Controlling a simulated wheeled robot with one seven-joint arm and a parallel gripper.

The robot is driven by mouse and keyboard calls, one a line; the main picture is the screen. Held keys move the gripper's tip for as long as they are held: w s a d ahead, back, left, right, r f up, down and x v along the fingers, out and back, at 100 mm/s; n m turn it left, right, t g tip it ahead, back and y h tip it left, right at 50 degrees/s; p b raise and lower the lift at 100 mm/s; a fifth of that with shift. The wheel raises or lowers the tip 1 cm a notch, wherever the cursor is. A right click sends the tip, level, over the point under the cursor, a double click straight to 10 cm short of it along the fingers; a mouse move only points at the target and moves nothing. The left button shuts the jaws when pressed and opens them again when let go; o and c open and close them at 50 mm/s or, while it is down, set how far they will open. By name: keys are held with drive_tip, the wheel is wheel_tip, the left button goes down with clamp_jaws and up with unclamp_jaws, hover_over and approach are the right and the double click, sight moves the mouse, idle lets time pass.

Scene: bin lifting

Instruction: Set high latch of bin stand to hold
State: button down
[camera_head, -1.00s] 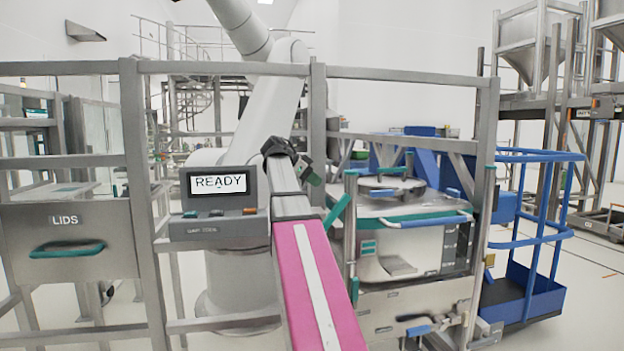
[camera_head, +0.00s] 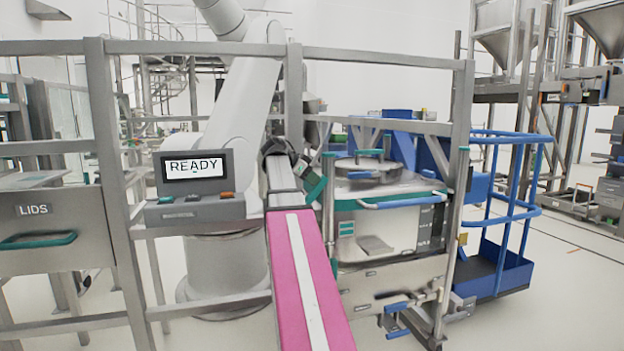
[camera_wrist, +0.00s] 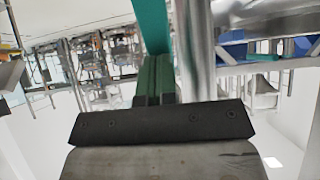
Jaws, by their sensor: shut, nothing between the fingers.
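The bin stand (camera_head: 395,278) is on the right, holding a pale bin (camera_head: 405,228) with a round lid. At its left post (camera_head: 328,222) a teal lever (camera_head: 316,190) slants down to the left; it seems to be the high latch. In the wrist view a teal bar (camera_wrist: 151,25) runs beside a shiny metal post (camera_wrist: 194,50). My gripper (camera_head: 303,170) is shut and empty, its dark green fingers close to the teal lever. The wrist view shows the fingers (camera_wrist: 155,75) together, just at the teal bar; I cannot tell whether they touch it.
A grey rail frame (camera_head: 380,60) stands before me. A blue railed platform (camera_head: 500,275) stands right of the stand. Floor at far right is open.

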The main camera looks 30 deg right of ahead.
sight(325, 184)
drive_tip(key=x, duration=0.5)
drive_tip(key=shift+d+r, duration=0.15)
